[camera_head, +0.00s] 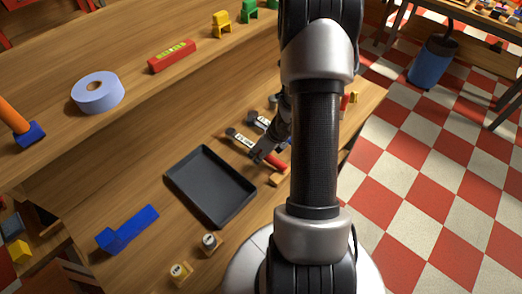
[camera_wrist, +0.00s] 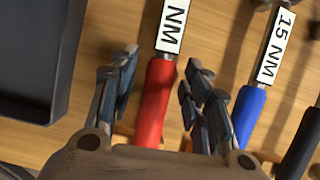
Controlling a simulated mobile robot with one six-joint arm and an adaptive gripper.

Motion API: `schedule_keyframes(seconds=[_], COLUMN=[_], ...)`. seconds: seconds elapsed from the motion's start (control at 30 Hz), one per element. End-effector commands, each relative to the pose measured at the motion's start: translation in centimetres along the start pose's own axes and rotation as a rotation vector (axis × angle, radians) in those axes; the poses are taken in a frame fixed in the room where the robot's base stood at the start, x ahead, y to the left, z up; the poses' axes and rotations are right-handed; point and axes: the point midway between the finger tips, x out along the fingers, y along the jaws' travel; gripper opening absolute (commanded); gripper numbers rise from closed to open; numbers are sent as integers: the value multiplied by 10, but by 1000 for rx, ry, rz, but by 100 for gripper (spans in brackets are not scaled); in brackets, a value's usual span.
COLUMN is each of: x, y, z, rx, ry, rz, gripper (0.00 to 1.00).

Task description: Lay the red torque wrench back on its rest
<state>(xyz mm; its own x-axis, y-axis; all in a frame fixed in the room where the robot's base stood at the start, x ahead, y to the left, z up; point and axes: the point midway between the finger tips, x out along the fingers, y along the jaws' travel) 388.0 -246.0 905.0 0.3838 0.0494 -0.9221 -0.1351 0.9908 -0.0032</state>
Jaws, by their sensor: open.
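The red torque wrench (camera_head: 273,160) lies on the lower bench top, with a white label on its shaft. In the wrist view its red handle (camera_wrist: 155,100) runs between the two fingers of my gripper (camera_wrist: 163,66), with a gap on either side. My gripper is open around the handle and does not visibly touch it. In the head view my gripper (camera_head: 262,152) is at the handle, partly hidden by my arm. A small wooden block (camera_head: 279,178), perhaps part of the rest, is near the handle's end. I cannot tell whether the wrench touches it.
A blue-handled wrench (camera_wrist: 248,112) marked 15 NM and a black-handled one (camera_wrist: 301,145) lie close to the right. A black tray (camera_head: 212,187) is close on the left. A blue bracket (camera_head: 127,229) and small labelled blocks (camera_head: 209,243) lie nearer the front.

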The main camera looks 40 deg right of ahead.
Motion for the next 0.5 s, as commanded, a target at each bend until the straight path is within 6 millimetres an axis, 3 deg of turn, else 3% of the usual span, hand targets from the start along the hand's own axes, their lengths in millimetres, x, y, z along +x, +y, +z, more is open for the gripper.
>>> schedule_keyframes(seconds=[0.33,0.5], x=[-1,-16], y=[0,-1], z=[-1,0], rx=[0,-1], ry=[1,-1], rz=[1,-2], gripper=[47,47])
